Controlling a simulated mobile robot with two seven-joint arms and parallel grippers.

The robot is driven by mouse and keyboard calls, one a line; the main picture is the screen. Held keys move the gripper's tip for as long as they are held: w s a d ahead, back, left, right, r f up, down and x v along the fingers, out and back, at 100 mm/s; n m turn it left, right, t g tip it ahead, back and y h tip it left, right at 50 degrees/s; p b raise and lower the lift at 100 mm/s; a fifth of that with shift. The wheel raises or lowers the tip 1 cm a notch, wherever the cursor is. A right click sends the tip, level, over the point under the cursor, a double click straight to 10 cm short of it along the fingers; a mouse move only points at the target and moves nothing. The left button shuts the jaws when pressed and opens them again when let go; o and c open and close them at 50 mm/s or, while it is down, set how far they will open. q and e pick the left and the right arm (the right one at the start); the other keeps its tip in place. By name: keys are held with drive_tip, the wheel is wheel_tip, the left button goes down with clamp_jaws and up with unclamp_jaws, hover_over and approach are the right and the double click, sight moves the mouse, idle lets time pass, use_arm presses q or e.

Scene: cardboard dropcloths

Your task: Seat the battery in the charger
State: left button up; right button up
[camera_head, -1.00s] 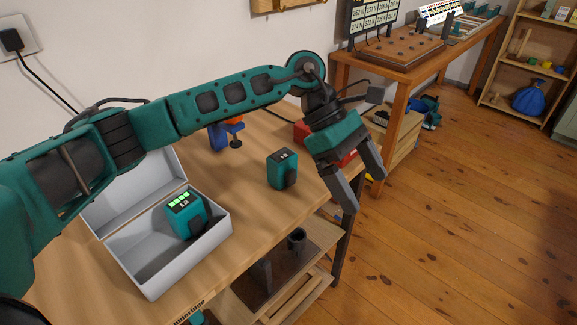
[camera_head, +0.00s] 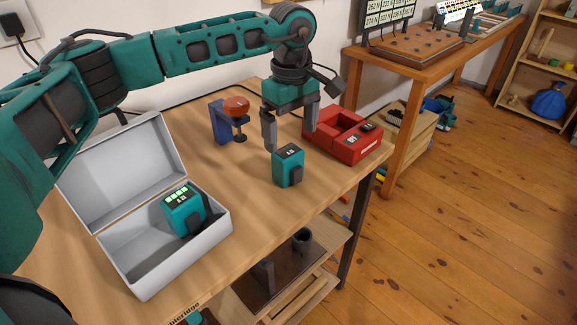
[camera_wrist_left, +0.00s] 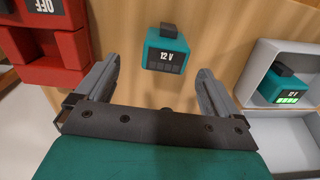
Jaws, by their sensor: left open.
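A teal battery (camera_head: 288,167) with a dark clip stands upright on the wooden table. My left gripper (camera_head: 291,140) is open and empty, above the unlit battery. My right gripper is not visible.
A blue and orange clamp-like item (camera_head: 229,121) stands behind the unlit battery. The box's raised lid (camera_head: 130,165) stands at the left. The table's front edge drops to a lower shelf. A second bench (camera_head: 420,62) is at the back right.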

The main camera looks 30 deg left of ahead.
sight(287, 150)
use_arm(q)
drive_tip(key=f, duration=0.4)
drive_tip(key=shift+s+a+f, duration=0.15)
drive_tip(key=shift+s+a, duration=0.15)
drive_tip(key=shift+a, duration=0.05)
drive_tip(key=shift+f, duration=0.6)
drive_tip(key=shift+c, duration=0.4)
drive_tip(key=c, duration=1.1)
drive_tip(key=shift+r, duration=0.1)
drive_tip(key=shift+c, duration=0.2)
